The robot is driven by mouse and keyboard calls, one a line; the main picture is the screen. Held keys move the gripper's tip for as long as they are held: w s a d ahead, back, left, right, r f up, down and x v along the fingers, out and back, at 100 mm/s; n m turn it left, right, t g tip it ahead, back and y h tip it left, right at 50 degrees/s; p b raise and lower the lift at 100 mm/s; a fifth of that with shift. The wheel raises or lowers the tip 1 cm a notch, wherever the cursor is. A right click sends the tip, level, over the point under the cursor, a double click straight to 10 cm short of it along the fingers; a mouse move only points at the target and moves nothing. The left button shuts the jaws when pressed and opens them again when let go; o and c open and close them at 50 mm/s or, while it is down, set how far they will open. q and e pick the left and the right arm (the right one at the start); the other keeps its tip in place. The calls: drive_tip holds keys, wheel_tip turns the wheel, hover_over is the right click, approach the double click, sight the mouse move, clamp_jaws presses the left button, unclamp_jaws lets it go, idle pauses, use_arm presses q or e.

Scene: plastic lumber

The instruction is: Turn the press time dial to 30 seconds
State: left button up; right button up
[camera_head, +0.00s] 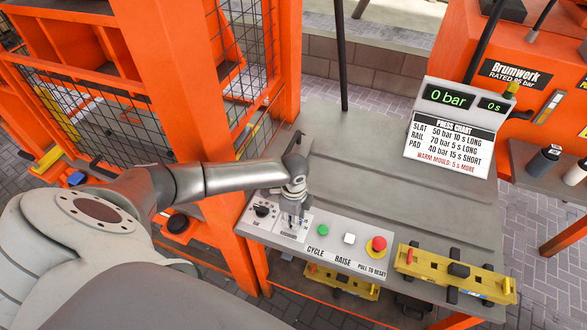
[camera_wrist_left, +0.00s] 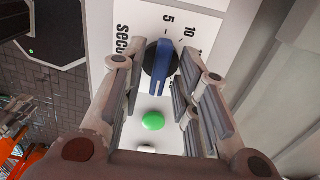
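The press time dial (camera_wrist_left: 161,62) shows in the left wrist view as a round black knob with a blue bar handle. It sits on a white plate with "SECONDS" and the marks 5 and 10 visible; other marks are hidden. My left gripper (camera_wrist_left: 164,76) is open, with one finger on each side of the dial and gaps between. In the head view my left gripper (camera_head: 291,218) hangs over the seconds plate and mostly hides the dial. The display (camera_head: 462,98) reads 0 bar and 0 s. My right gripper is not in view.
A black bar dial (camera_head: 263,210) is just left of the gripper. A green button (camera_head: 295,230), a white button (camera_head: 349,238) and a red stop button (camera_head: 377,245) line the panel to the right. A press chart (camera_head: 449,142) stands behind. An orange cage post (camera_head: 200,130) is close to my arm.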

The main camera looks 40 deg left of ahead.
use_arm(q)
drive_tip(key=shift+r, duration=0.15)
wheel_tip(320, 180, up, 12)
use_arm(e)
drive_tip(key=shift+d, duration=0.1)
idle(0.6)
